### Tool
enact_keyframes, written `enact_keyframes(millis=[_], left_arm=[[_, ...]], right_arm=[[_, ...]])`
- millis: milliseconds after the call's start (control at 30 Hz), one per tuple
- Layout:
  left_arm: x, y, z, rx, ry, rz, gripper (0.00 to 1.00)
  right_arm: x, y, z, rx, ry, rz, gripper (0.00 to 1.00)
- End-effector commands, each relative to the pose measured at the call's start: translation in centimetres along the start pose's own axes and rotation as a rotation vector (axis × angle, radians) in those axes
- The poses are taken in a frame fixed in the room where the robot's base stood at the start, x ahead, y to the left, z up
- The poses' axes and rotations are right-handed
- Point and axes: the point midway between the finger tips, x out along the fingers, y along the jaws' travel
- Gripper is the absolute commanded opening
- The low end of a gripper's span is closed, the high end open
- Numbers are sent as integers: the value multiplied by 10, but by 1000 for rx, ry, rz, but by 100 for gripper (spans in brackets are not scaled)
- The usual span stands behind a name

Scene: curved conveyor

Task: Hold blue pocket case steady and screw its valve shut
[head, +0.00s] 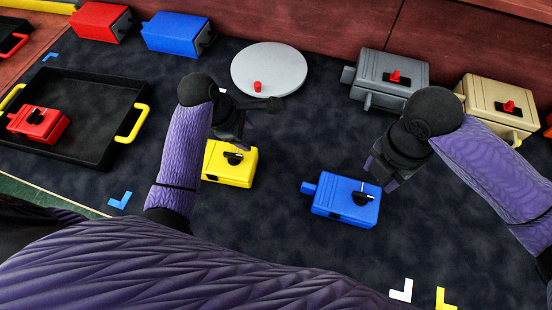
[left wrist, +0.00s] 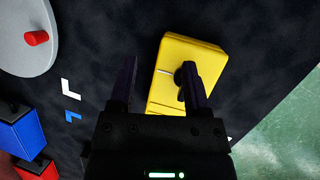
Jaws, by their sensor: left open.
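The blue pocket case (head: 342,203) lies on the dark mat, right of centre in the head view, with a black valve handle (head: 363,197) on its top and a tab at its left end. My right gripper (head: 390,178) is just above and beyond it, apart from it; its fingers are too small and dark to read. My left gripper (head: 258,124) is open and empty above the yellow case (head: 229,165). In the left wrist view the yellow case (left wrist: 175,90) lies below the open fingers (left wrist: 160,82), and the right finger partly covers its black knob.
A black tray (head: 112,95) with yellow handles holds a red case (head: 38,123) at left. A round grey plate (head: 268,68) with a red knob lies at the back. Red (head: 99,22), blue (head: 176,33), grey (head: 385,75) and tan (head: 496,98) cases line the back. The mat's front middle is clear.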

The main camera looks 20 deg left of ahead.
Motion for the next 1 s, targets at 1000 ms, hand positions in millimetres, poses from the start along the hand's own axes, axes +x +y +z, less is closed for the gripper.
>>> enact_keyframes(millis=[1000], left_arm=[[113,-86,106,139,-80,-245,62]], right_arm=[[0,0,0,0,0,0,59]])
